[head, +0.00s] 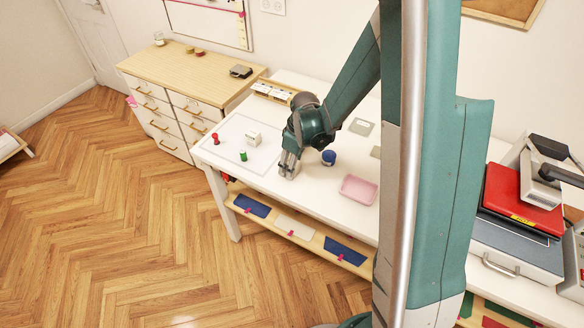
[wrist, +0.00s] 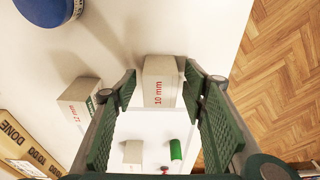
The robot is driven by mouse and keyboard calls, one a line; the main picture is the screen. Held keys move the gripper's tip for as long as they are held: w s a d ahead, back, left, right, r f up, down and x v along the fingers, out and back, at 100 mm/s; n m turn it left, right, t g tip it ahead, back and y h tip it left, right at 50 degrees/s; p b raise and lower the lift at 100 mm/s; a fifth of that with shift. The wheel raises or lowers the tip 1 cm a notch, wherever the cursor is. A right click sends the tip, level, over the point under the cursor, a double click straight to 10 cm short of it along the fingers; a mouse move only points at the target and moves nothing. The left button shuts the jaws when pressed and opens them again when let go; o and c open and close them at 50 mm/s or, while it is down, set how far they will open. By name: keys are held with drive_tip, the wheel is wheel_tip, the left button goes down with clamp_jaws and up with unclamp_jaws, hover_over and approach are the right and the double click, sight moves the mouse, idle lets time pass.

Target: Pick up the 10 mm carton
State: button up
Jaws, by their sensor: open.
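The 10 mm carton (wrist: 160,82) is a pale box with red lettering on the white table. In the wrist view it lies between the fingertips of my open gripper (wrist: 160,90). A narrow gap shows on the left; the right finger is very close, and I cannot tell whether it touches. In the head view my gripper (head: 288,167) points down near the table's front edge and largely hides the carton. A second carton, lettered in red and apparently 12 mm (wrist: 78,102), stands left of the left finger in the wrist view.
A blue round tin (head: 328,157) and a pink tray (head: 358,190) stand right of my gripper. A white mat (head: 225,150) to the left bears a white carton (head: 253,138), a green spool (head: 243,156) and a red piece (head: 215,138).

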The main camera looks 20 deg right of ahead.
drive_tip(key=c, duration=1)
drive_tip(key=shift+r, duration=0.1)
drive_tip(key=shift+r, duration=4.9)
